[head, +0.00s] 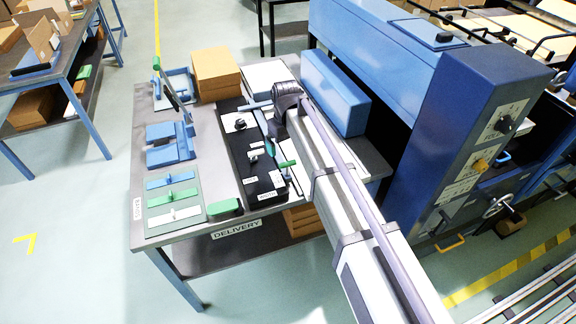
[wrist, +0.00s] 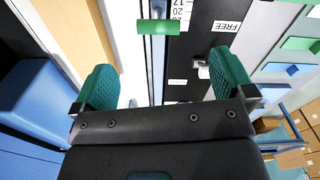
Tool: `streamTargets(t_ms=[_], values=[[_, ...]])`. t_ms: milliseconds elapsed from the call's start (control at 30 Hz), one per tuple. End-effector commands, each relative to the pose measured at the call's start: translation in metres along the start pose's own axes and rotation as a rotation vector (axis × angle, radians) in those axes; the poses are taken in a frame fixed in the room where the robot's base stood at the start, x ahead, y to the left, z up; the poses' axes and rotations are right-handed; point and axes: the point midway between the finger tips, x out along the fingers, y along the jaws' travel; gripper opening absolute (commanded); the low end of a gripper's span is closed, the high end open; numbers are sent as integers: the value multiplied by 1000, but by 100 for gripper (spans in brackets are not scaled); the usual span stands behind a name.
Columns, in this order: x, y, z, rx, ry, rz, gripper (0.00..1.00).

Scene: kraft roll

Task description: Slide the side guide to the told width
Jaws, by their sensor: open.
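A black guide panel (head: 240,165) lies on the delivery table, with white labels and small knobs. A green block (wrist: 158,27) sits on a narrow rail beside a number scale (wrist: 181,12) in the wrist view; a green T-shaped piece (head: 287,164) shows at the panel's right edge in the head view. I cannot tell for sure which part is the side guide. My gripper (wrist: 165,80) is open and empty, its green pads apart above the panel's edge. A small white knob (wrist: 202,68) is close to the right pad. In the head view my gripper (head: 264,127) is partly hidden by my arm.
A FREE label (wrist: 226,26) is on the panel. Cardboard boxes (head: 216,74) and a blue block (head: 335,92) stand at the back. A mat with coloured strips (head: 172,200) lies at the left. The blue machine (head: 465,140) rises at the right.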

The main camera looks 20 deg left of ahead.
Motion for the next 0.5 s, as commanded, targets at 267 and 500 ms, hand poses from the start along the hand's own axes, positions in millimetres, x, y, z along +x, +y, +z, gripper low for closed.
streamTargets(t_ms=[267,500], values=[[59,0,1,2,0,0,100],[104,1,1,3,0,0,100]])
